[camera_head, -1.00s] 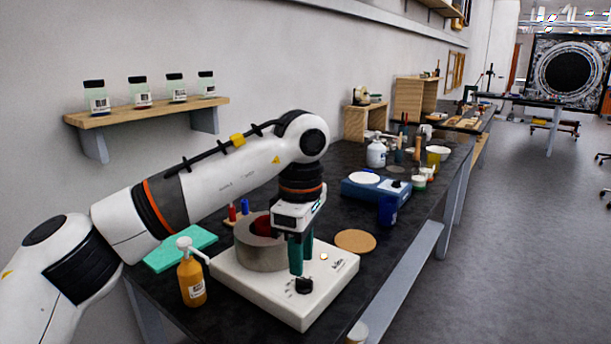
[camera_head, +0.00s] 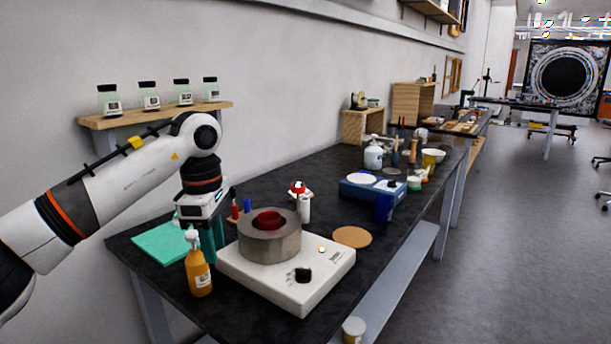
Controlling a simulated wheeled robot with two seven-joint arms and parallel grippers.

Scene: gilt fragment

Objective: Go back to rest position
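My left gripper (camera_head: 212,240) hangs pointing down at the left side of the bench, behind the amber pump bottle (camera_head: 199,272). Its teal fingers are partly hidden by the bottle, so I cannot tell if they are open or shut. A grey metal pot (camera_head: 270,240) with something red inside (camera_head: 268,220) stands on the white hot plate (camera_head: 310,282), to the right of the gripper and apart from it. My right gripper does not show.
A teal mat (camera_head: 160,243) lies at the bench's left end. A cork disc (camera_head: 352,237), a blue device (camera_head: 372,190) and a blue cup (camera_head: 384,208) stand further right. A wall shelf (camera_head: 155,114) with several jars is above my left arm. Floor on the right is open.

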